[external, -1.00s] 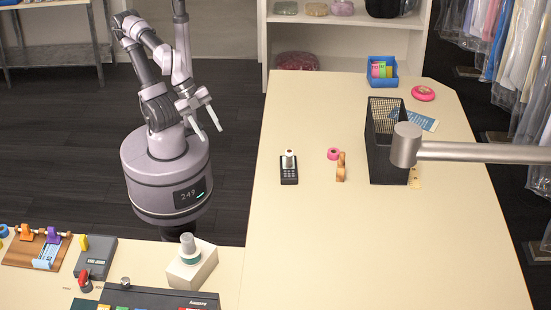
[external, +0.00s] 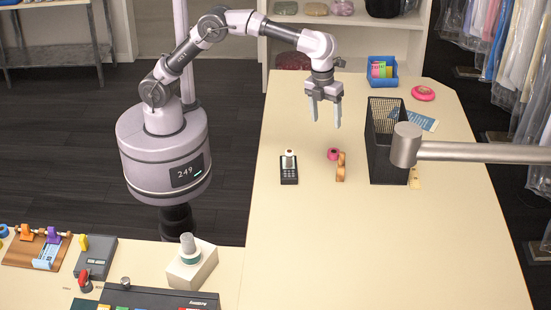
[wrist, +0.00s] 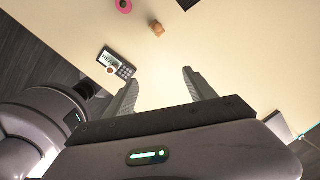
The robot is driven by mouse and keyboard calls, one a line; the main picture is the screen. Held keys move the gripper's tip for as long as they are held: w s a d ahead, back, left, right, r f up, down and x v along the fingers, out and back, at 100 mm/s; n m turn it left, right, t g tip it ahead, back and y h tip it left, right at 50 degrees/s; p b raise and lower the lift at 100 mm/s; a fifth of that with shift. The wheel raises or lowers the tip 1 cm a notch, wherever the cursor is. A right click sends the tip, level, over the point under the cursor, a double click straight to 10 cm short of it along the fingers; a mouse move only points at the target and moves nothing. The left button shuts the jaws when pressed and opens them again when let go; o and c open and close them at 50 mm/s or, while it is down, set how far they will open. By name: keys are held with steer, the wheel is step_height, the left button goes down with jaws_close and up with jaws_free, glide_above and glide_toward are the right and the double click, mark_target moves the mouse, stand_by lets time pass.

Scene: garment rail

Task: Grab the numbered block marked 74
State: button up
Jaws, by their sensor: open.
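No number 74 can be read in either view, so I cannot tell which thing is the block marked 74. A small tan-brown object (external: 341,167) stands on the table left of the black basket; the wrist view also shows it (wrist: 157,28), with no legible marking. A small pale yellow piece (external: 415,178) is partly hidden beside the basket. My gripper (external: 326,117) is open and empty, pointing down above the table, behind the tan-brown object in the external view. In the wrist view its fingers (wrist: 160,78) are apart with bare tabletop between them.
A pink ring (external: 333,154) and a dark keypad device (external: 289,173) with a white roll are near the tan-brown object. The black mesh basket (external: 388,160) and a metal rail (external: 480,152) are to the right. The table's front (external: 370,250) is clear.

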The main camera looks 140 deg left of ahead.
mark_target(341, 165)
steer(key=a+f+m+h+p, duration=0.1)
steer(key=a+f+m+p, duration=0.15)
steer(key=a+f, duration=0.55)
steer(key=shift+m+g, duration=0.35)
steer(key=shift+g, duration=0.05)
steer(key=f+b, duration=0.1)
steer(key=f, duration=0.2)
steer(key=f+b, duration=0.2)
steer(key=f, duration=0.2)
steer(key=a+f+b, duration=0.1)
steer(key=f, duration=0.3)
steer(key=shift+f, duration=0.1)
steer(key=f, duration=0.2)
steer(key=f+b, duration=0.1)
steer(key=w+f, duration=0.1)
steer(key=f, duration=0.1)
steer(key=shift+d+f+b, duration=0.25)
steer(key=shift+f+b, duration=0.05)
steer(key=shift+b, duration=0.05)
steer(key=shift+s+r, duration=0.1)
steer(key=shift+c, duration=0.2)
jaws_close()
